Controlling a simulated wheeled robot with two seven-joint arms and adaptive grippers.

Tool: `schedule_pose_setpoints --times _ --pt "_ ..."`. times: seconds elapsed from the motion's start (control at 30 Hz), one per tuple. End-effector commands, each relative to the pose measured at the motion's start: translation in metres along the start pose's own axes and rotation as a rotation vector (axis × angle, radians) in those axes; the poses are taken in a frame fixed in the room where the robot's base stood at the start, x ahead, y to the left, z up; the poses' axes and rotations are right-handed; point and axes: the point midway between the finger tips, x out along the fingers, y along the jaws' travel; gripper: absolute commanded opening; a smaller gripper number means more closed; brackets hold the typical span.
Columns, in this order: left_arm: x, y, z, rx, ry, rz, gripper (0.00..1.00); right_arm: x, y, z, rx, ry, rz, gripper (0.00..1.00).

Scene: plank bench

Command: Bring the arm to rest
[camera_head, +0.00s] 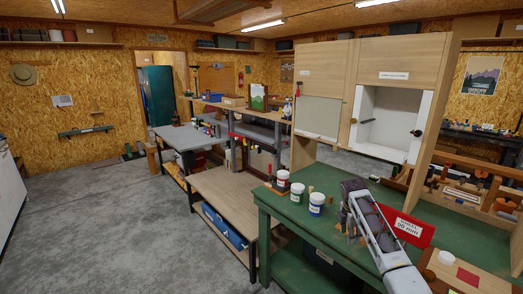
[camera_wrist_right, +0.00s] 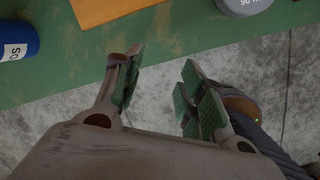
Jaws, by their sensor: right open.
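My right arm comes in from the lower right in the head view, and its gripper (camera_head: 350,233) hangs by the front edge of the green bench (camera_head: 275,203). In the right wrist view the two fingers of my right gripper (camera_wrist_right: 162,70) stand apart with green pads, and nothing is between them. Behind them are the green bench edge (camera_wrist_right: 60,85) and the grey floor (camera_wrist_right: 170,85). My left gripper is not in view.
Jars with red (camera_head: 283,180), green (camera_head: 297,193) and blue (camera_head: 316,205) labels stand left of my right gripper. A cabinet (camera_head: 378,48) with an open white compartment rises behind. Open concrete floor (camera_head: 120,220) is left.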

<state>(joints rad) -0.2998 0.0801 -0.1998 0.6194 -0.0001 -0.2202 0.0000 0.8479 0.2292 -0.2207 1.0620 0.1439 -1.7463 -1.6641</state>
Motion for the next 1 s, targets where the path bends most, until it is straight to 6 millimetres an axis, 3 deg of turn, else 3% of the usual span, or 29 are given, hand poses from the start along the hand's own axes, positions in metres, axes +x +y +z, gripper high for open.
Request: schedule_pose_setpoints --times 0.5,1.0 --pt "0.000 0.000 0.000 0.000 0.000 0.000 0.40 0.057 -0.063 -0.060 0.249 0.022 0.035 0.41" --pt "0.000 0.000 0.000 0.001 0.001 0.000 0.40 0.086 -0.136 -0.110 0.511 0.068 0.063 0.41"
